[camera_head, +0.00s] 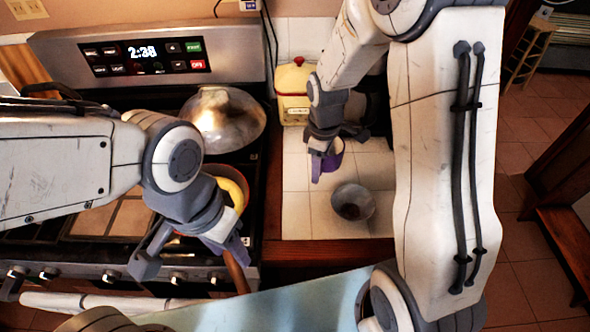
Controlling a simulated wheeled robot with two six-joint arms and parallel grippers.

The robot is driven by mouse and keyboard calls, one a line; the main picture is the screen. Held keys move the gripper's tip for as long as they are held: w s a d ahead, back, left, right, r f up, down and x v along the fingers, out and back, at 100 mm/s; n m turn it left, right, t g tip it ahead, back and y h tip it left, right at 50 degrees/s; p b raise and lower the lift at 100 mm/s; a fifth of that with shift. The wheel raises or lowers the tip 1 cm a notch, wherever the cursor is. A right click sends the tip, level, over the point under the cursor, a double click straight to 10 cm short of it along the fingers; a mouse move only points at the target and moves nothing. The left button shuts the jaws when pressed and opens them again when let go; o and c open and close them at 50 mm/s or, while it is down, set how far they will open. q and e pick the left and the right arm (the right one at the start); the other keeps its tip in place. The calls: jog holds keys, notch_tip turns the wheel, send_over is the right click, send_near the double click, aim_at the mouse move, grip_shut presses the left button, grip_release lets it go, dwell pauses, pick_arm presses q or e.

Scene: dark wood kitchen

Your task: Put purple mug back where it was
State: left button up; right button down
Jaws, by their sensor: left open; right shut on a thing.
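The purple mug (333,161) is over the white tiled counter (296,205), behind the small grey bowl. My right gripper (326,150) is shut on the mug and hides part of it. A pale inside shows at the mug's top. I cannot tell whether the mug's base touches the tiles. My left gripper (192,258) is open and empty, over the front of the stove, in front of a pot with a yellow inside (233,192).
A grey bowl (352,202) stands on the tiles just in front of the mug. A yellow canister with a red knob (294,88) stands behind. A large metal bowl or wok (222,118) is on the stove (110,215). Bare tiles lie left of the bowl.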

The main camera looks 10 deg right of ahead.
jog(key=w+a+f, duration=0.2)
jog(key=w+a+f+p, duration=0.1)
jog(key=w+a+f, duration=0.1)
jog(key=a, duration=0.1)
jog(key=shift+w+a+f, duration=0.1)
jog(key=shift+w+a, duration=0.05)
jog(key=shift+w, duration=0.25)
notch_tip(320, 180, down, 4)
jog(key=shift+r+p, duration=0.1)
jog(key=shift+p, duration=0.8)
jog(key=shift+f, duration=0.25)
jog(key=shift+f, duration=0.15)
jog(key=shift+c, duration=1.2)
grip_release()
jog(key=shift+r, duration=0.2)
